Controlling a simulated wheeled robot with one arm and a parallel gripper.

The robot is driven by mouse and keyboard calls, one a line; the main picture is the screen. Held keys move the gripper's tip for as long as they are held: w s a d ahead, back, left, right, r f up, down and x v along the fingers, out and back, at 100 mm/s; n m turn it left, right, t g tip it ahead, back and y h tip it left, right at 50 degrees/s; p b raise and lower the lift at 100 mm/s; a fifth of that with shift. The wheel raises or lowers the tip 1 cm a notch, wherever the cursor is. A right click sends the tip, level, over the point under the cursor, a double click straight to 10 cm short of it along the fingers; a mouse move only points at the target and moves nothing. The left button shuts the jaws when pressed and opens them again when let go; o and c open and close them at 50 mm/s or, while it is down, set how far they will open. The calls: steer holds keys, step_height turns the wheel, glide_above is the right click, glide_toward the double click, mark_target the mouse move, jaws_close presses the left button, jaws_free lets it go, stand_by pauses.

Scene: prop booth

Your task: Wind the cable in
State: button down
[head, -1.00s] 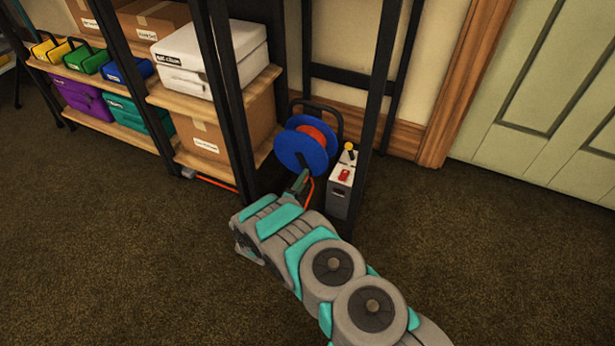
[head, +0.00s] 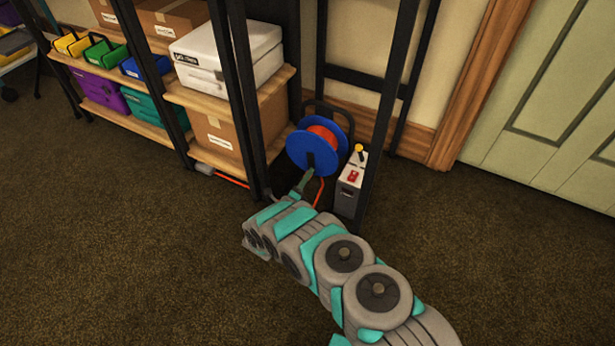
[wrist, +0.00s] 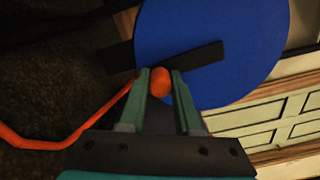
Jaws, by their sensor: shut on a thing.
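The cable reel (head: 300,148) has blue discs and an orange cable wound inside. It stands on the floor within the black rack, and its blue disc (wrist: 240,85) fills much of the wrist view. A dark crank arm (wrist: 200,60) crosses the disc. My gripper (wrist: 160,82) is shut on an orange knob (wrist: 160,76) at this crank arm, one green finger on each side. In the head view my gripper (head: 306,181) is at the reel's lower front. The loose orange cable (wrist: 75,135) runs off left; in the head view it hangs below the reel (head: 320,190).
A grey box (head: 348,190) with a yellow-tipped lever and red switch stands close right of the reel. Black rack posts (head: 385,110) flank it. Shelves with boxes and bins are left. More orange cable (head: 232,181) lies by the shelf's foot. The carpet in front is clear.

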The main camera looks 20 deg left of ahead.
steer(key=shift+f, duration=0.1)
steer(key=c, duration=0.6)
jaws_free()
steer(key=s, duration=0.7)
steer(key=shift+s+a+p, duration=0.35)
steer(key=shift+s+p, duration=0.05)
steer(key=shift+p, duration=0.05)
